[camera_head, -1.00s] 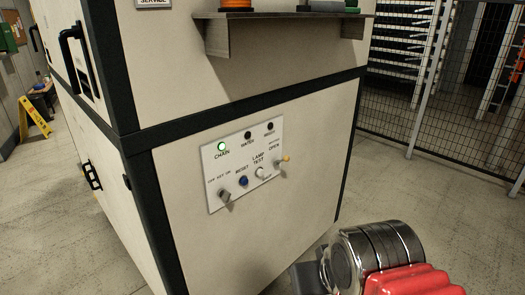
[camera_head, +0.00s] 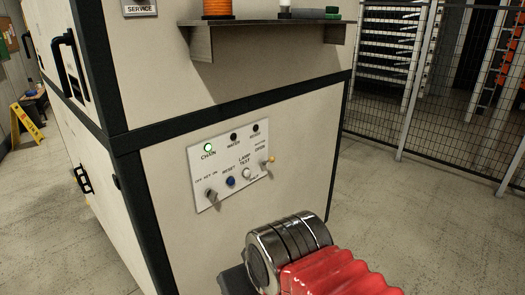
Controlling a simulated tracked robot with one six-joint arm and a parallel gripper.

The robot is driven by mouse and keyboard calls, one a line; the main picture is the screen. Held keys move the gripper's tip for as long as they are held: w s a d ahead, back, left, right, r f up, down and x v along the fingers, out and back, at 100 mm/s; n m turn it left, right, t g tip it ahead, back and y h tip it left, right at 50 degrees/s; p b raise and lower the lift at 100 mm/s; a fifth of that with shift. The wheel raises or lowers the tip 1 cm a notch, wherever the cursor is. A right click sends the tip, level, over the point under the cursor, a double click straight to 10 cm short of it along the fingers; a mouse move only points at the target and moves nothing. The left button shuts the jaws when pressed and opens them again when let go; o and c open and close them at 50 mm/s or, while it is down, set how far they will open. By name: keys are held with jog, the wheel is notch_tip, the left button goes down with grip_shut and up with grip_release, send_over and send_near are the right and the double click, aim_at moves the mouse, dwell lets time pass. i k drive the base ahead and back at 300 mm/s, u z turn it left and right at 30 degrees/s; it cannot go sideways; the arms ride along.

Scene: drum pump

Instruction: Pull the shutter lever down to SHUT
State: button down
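My arm's chrome wrist and red bellows show at the bottom, below the panel. My gripper (camera_head: 236,281) shows only as a dark grey part left of the chrome wrist, cut by the picture's lower edge. It is apart from the lever. Its fingertips are not clear.
The panel also has a green lit CHAIN lamp (camera_head: 208,147), a key switch (camera_head: 211,195), a blue RESET button (camera_head: 231,182) and a white lamp test button (camera_head: 246,173). A metal shelf (camera_head: 270,38) juts out above. Open floor and a mesh fence (camera_head: 430,130) are at right.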

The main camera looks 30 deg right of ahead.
aim_at(271, 159)
jog(key=z, duration=0.05)
jog(key=i, duration=1)
jog(key=u, duration=0.05)
